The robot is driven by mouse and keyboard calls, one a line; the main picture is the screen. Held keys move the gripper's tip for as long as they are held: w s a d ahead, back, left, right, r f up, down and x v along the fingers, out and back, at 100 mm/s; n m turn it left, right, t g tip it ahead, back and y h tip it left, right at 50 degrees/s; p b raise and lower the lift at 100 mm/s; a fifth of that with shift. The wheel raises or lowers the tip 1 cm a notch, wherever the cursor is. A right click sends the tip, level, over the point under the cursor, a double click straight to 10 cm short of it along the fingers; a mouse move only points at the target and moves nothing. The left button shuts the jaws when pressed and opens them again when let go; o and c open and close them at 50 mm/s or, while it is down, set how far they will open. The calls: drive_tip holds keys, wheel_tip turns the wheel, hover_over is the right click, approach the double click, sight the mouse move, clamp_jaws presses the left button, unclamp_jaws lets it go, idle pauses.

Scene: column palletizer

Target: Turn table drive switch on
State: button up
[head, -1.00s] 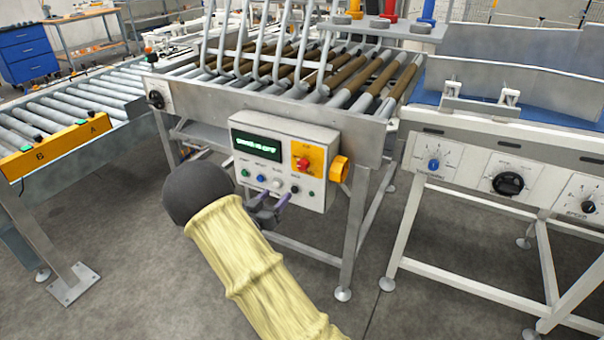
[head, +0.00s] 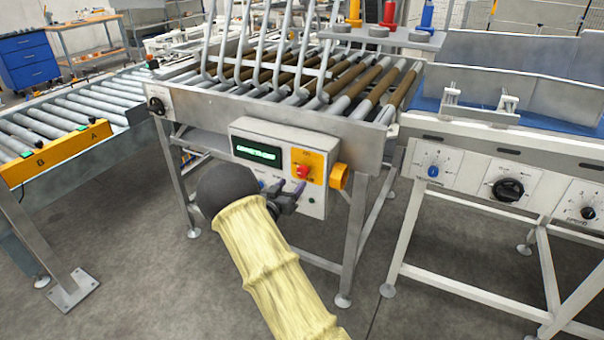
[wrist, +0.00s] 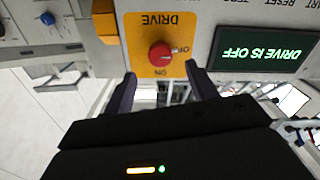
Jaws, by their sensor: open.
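The drive switch (wrist: 161,54) is a red knob on a yellow plate marked DRIVE, OFF and ON. It also shows in the head view (head: 303,171), on the right of the grey control box (head: 318,206). A pale mark on the knob points toward OFF. The green display (wrist: 262,50) reads DRIVE IS OFF in the upside-down wrist view. My gripper (wrist: 160,74) is open and empty, its two dark fingers pointing at the plate with the knob between and just beyond their tips. In the head view my gripper (head: 290,188) is just below the switch. Contact cannot be told.
A yellow-orange block (head: 338,177) sticks out from the box's right side. My arm hides most of the lower buttons. The roller table (head: 350,90) is above the box. A white frame with dials (head: 508,189) stands at right, and a roller conveyor (head: 45,118) at left.

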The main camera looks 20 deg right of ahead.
sight(301, 174)
drive_tip(key=x, duration=0.8)
drive_tip(key=shift+c, duration=0.3)
drive_tip(key=c, duration=0.9)
